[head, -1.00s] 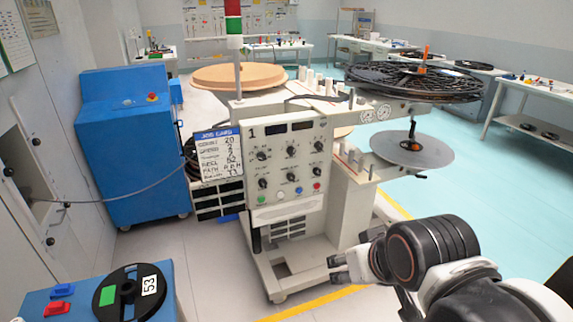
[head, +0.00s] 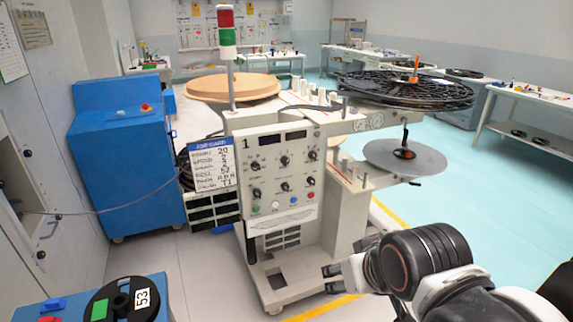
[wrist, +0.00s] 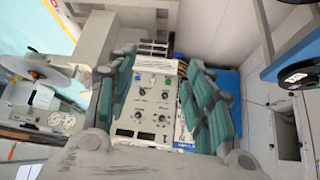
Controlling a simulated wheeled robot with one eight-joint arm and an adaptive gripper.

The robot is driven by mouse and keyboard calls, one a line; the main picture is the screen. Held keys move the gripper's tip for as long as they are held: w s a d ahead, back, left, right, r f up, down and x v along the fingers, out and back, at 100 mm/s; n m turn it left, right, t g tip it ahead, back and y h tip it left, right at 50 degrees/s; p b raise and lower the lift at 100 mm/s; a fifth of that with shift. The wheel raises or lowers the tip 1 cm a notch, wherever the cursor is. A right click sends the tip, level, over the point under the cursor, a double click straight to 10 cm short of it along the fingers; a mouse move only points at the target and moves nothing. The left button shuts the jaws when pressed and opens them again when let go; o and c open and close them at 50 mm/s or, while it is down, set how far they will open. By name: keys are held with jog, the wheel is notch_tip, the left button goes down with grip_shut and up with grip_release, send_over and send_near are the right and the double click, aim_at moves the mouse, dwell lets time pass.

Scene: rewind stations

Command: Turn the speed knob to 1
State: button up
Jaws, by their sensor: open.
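The machine's control panel (head: 259,205) is a pale plate marked 1. It has dark displays, several black knobs and a row of coloured buttons. The knob labels are too small to read, so I cannot tell which is the speed knob. One upper knob (head: 284,160) sits below the displays. In the wrist view the panel (wrist: 150,75) appears upside down between my fingers, some way off, with its knobs (wrist: 164,96) in sight. My gripper (head: 332,279) is open and empty, low and right of the panel in the head view, touching nothing.
A job card (head: 212,165) hangs left of the panel. Reels (head: 405,90) and a grey disc (head: 400,158) stick out at the machine's right. A blue cabinet (head: 125,170) stands left, and a blue table with a reel (head: 125,300) is at front left. Floor is clear at right.

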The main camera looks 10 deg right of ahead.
aim_at(287, 164)
jog(key=w+d+r+t+h+p, duration=0.1)
jog(key=w+d+r+t, duration=0.2)
jog(key=w, duration=0.8)
jog(key=w+d+r+t+h, duration=0.2)
jog(key=w+d+r, duration=0.2)
jog(key=w, duration=0.6)
jog(key=w+d+r+t+h+p, duration=0.1)
jog(key=w+d+r+t, duration=0.2)
jog(key=w, duration=0.8)
jog(key=w+a+f+n+t+y+p, duration=0.1)
jog(key=w+a+f+n+y, duration=0.25)
jog(key=w+f, duration=0.45)
jog(key=w+a+f+n+t+y, duration=0.1)
jog(key=w+a+f+n+y, duration=0.3)
jog(key=f, duration=0.6)
jog(key=shift+t, duration=0.3)
jog(key=w+b, duration=0.1)
jog(key=w, duration=0.3)
jog(key=w+b, duration=0.1)
jog(key=w, duration=0.4)
jog(key=w+a+b, duration=0.1)
jog(key=w, duration=0.3)
jog(key=shift+w+a, duration=0.1)
jog(key=shift+w, duration=0.15)
jog(key=c, duration=1.1)
